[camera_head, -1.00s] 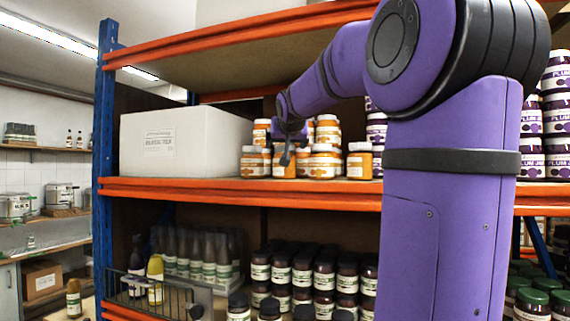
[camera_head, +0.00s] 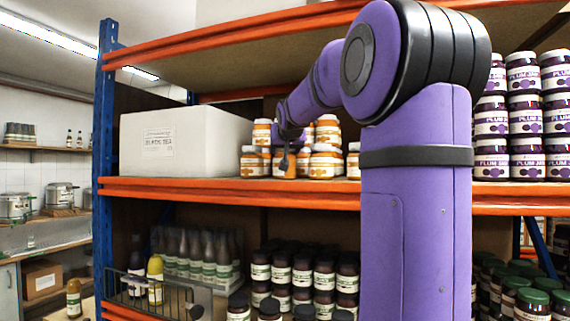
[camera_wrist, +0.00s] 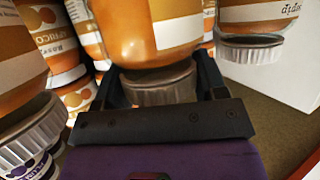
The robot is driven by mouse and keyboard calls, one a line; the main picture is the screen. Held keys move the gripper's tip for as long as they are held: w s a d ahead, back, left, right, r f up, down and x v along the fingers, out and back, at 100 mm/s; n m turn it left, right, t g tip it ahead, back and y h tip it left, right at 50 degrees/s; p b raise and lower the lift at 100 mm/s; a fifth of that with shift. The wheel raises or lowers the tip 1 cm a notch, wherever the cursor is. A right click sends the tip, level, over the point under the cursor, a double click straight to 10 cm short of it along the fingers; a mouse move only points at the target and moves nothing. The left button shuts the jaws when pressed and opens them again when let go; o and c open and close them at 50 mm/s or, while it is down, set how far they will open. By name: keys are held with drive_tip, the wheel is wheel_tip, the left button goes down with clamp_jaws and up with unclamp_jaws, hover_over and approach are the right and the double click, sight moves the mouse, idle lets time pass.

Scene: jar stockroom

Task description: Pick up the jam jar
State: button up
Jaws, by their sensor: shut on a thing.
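The jam jar (camera_wrist: 150,35) is orange with a white label and a grey ribbed lid. In the wrist view it appears lid-down, with my gripper (camera_wrist: 161,84) shut around the lid, one finger on each side. In the head view my gripper (camera_head: 284,158) is small and dark over an orange jar (camera_head: 284,170) among the orange jars on the middle shelf. I cannot tell whether the held jar is clear of the shelf.
Similar orange jars (camera_wrist: 45,40) crowd close on one side, and another jar (camera_wrist: 255,22) is on the other. A white box (camera_head: 185,143) stands left of the group. The shelf's orange front edge (camera_head: 230,194) runs below. Plum jars (camera_head: 523,120) are stacked right.

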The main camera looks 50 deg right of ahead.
drive_tip(key=shift+c, duration=0.7)
drive_tip(key=shift+r, duration=1.5)
drive_tip(key=shift+s+a+r, duration=0.1)
drive_tip(key=shift+s+r, duration=0.15)
drive_tip(key=shift+r, duration=0.05)
drive_tip(key=s+a, duration=0.2)
drive_tip(key=s, duration=0.2)
drive_tip(key=s+a+r, duration=0.1)
drive_tip(key=s+a, duration=0.2)
drive_tip(key=s, duration=0.1)
drive_tip(key=s+a, duration=0.3)
drive_tip(key=s, duration=0.2)
drive_tip(key=shift+s+a+r, duration=0.1)
drive_tip(key=shift+r, duration=0.05)
